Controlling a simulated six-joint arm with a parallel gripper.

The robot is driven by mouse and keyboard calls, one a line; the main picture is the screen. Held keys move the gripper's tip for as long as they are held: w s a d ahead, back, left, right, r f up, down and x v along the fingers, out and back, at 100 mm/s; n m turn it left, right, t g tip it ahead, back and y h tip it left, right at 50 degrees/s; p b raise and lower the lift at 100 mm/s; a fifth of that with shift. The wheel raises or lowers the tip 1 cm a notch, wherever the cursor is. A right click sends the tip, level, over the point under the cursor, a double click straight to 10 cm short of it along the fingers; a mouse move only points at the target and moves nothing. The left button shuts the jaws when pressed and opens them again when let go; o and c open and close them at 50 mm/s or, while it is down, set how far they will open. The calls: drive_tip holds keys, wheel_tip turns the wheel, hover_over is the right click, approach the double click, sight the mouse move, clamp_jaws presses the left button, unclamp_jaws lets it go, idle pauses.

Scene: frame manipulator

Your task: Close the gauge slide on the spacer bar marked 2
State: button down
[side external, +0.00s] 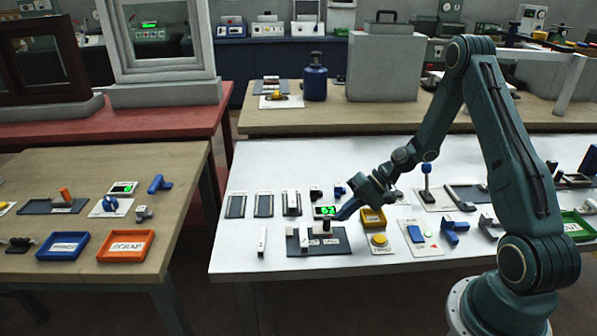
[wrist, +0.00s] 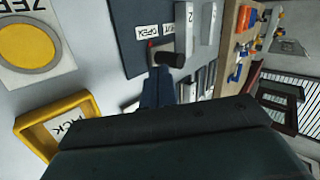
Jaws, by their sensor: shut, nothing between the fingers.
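The gauge is a dark plate (side external: 337,246) on the white table, and it also shows in the wrist view (wrist: 125,25). Its slide has a black knob (wrist: 170,59), seen beside small white labels, one of which seems to read OPEN. A white spacer bar marked 2 (wrist: 183,32) stands at the gauge's left end, where it also shows in the side view (side external: 303,239). My gripper (side external: 341,215) is shut and empty. Its blue fingers (wrist: 157,88) are close beside the knob; I cannot tell whether they touch it. Any gap between slide and bar is unclear.
Another white bar (side external: 262,240) stands left of the gauge. A green-lit display (side external: 325,211) sits behind it. A yellow tray (side external: 373,228) and a yellow round button (side external: 378,240), labelled ZERO in the wrist view, lie to the right. Several dark trays line up behind.

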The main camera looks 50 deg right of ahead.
sight(328, 214)
drive_tip(key=shift+w+a, duration=0.25)
drive_tip(key=shift+a, duration=0.15)
drive_tip(key=shift+w+a, duration=1.55)
drive_tip(key=shift+d, duration=0.1)
drive_tip(key=shift+s+d, duration=0.35)
drive_tip(key=shift+d, duration=0.15)
drive_tip(key=s+d, duration=0.2)
drive_tip(key=shift+d, duration=0.4)
drive_tip(key=v, duration=1)
